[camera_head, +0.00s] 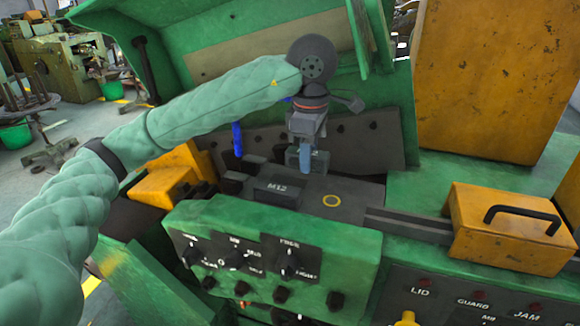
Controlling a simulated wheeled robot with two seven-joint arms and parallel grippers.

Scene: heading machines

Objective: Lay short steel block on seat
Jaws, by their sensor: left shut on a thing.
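My left gripper (306,147) reaches in from the left and points down over the machine's bed. It is shut on a small dark grey steel block (293,159), partly hidden by the bluish fingertip. The held block is just above or behind a dark block marked M12 (281,190); I cannot tell whether it touches anything below. I cannot tell which surface is the seat. My right gripper is not in view.
A green control panel (270,250) with black knobs stands in front of the bed. A yellow box with a black handle (508,230) sits at right. A raised green lid (230,60) is behind my arm, and a blue upright piece (237,139) stands left of the gripper.

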